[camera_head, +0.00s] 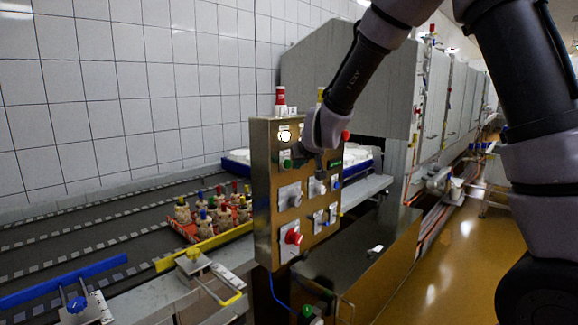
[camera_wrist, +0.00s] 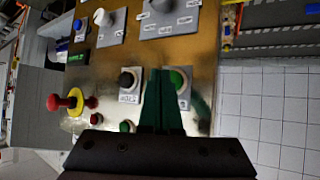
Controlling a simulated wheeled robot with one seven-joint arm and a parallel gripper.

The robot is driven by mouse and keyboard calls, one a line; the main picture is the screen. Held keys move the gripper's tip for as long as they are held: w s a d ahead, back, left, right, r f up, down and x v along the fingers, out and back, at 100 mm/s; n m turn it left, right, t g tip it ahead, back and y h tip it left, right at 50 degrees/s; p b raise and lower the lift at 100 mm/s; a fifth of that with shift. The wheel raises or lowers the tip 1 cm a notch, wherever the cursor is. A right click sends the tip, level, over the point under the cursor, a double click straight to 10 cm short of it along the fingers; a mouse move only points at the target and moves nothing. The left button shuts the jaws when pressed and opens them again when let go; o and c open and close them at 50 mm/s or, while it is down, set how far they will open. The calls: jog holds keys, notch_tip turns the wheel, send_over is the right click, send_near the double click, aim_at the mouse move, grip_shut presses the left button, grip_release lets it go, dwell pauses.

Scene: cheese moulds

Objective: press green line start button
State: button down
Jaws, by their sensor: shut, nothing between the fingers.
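The metal control panel (camera_head: 265,220) stands left of my arm in the head view. A green round button (camera_head: 287,163) sits on a pale plate at its upper left. In the wrist view, which looks turned over, the green button (camera_wrist: 179,78) is just right of my fingertips. My gripper (camera_wrist: 162,72) is shut and empty, its fingers in front of the panel between the green button and a black button (camera_wrist: 127,80). Whether the fingertips touch the panel cannot be told. In the head view my gripper (camera_head: 301,153) covers part of the upper panel.
A red knob on yellow (camera_wrist: 72,101) sticks out from the panel's side. A red button (camera_head: 293,237) is low on the panel. A conveyor (camera_head: 90,245) with a crate of bottle-like items (camera_head: 215,215) lies to the left. A large machine housing (camera_head: 390,90) stands behind.

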jog(key=shift+w+a, duration=0.2)
jog(key=shift+a, duration=0.1)
jog(key=shift+w+a, duration=0.35)
dwell(0.8)
jog(key=shift+s+d, duration=0.6)
jog(key=shift+d, duration=0.05)
dwell(0.3)
jog(key=shift+s+d, duration=0.8)
jog(key=shift+d, duration=0.2)
jog(key=shift+s+d, duration=0.75)
jog(key=shift+d, duration=0.25)
jog(key=shift+r, duration=0.1)
